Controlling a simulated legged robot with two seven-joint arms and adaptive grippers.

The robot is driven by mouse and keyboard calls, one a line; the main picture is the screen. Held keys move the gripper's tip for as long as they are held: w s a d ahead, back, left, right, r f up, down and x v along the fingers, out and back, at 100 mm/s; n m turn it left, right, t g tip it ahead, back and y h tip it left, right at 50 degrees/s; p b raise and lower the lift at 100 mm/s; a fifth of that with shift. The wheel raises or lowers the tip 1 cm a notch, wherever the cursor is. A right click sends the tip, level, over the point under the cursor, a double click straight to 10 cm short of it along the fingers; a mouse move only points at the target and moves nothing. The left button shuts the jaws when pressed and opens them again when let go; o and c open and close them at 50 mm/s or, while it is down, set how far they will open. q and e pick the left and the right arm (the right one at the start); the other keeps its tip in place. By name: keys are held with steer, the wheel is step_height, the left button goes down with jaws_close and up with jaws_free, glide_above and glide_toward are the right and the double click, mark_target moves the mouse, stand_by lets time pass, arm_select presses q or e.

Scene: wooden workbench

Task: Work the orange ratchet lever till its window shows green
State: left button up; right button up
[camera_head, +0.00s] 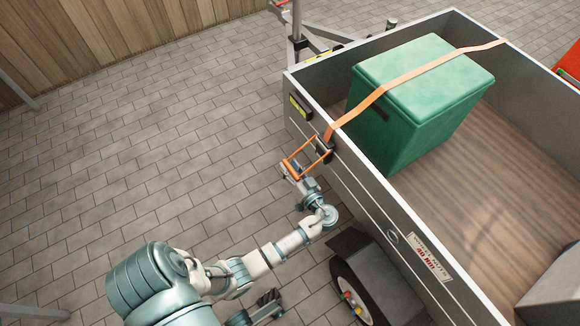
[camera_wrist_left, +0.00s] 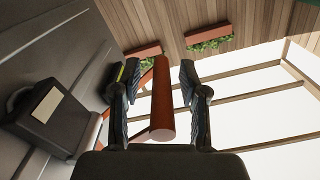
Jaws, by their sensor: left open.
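The orange ratchet lever (camera_head: 304,160) is a thin frame sticking out to the left from the dark ratchet body (camera_head: 325,150) on the trailer's side wall. My left gripper (camera_head: 292,172) is at the lever's outer end. In the left wrist view the lever's round orange handle bar (camera_wrist_left: 162,100) stands between the two dark fingers of that gripper (camera_wrist_left: 159,92). The fingers are open, with gaps visible on both sides of the bar. A dark housing with a pale plate (camera_wrist_left: 47,106) shows at the left there. I cannot make out the window's colour. I do not see my right gripper for certain.
An orange strap (camera_head: 400,82) runs over a green box (camera_head: 425,105) in the grey trailer (camera_head: 370,187). A dark fitting with a yellow-green face (camera_head: 300,106) is on the wall near the lever. A wheel (camera_head: 352,298) stands below. Open paving (camera_head: 150,170) lies left.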

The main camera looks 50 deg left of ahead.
arm_select(q)
steer(key=d, duration=1.1)
steer(key=shift+s+d, duration=0.4)
steer(key=shift+s, duration=0.05)
